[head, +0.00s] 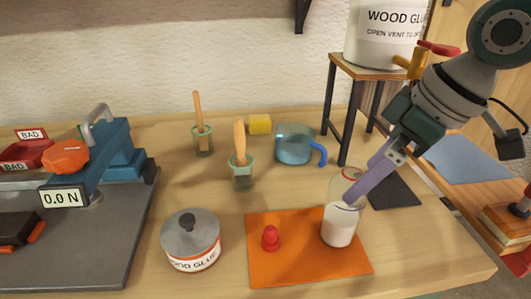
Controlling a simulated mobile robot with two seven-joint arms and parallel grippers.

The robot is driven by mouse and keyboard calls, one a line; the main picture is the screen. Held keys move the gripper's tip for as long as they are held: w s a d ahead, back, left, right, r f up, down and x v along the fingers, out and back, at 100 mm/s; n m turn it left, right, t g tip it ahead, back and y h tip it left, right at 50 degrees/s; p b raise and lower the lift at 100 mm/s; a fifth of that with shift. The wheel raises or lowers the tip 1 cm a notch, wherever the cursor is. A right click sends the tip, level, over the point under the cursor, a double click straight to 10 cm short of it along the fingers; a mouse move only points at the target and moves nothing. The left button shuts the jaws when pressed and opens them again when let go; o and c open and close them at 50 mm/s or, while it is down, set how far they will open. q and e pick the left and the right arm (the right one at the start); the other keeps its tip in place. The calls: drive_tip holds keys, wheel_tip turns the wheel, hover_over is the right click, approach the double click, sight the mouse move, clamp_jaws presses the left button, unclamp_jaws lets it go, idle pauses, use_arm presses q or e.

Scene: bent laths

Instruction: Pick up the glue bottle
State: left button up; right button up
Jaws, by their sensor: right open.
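A clear glue bottle (339,228), partly filled with white glue, stands upright on the orange mat (285,270) in the head view. My right gripper (350,190) comes down from the upper right to the bottle's upper part. Its purple fingers are open and overlap the bottle's top in the picture. I cannot tell whether they touch it. A small red cap (270,239) stands on the mat to the left of the bottle. My left gripper is out of view.
A lidded wood glue pot (191,242) stands left of the mat. Behind are brush cups (242,172), a blue jug (293,146), a yellow block (260,124) and a stand (343,115) bearing a large glue container (384,40). A test device (110,150) occupies the left.

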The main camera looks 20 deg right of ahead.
drive_tip(key=shift+s+x, duration=0.25)
drive_tip(key=shift+x, duration=0.85)
drive_tip(key=x, duration=0.3)
drive_tip(key=b+x, duration=0.1)
drive_tip(key=shift+s+d+f, duration=0.1)
drive_tip(key=shift+d+f, duration=0.1)
drive_tip(key=shift+f, duration=0.25)
drive_tip(key=shift+w+a+f, duration=0.1)
drive_tip(key=shift+w+f, duration=0.15)
drive_tip(key=shift+f, duration=0.25)
clamp_jaws()
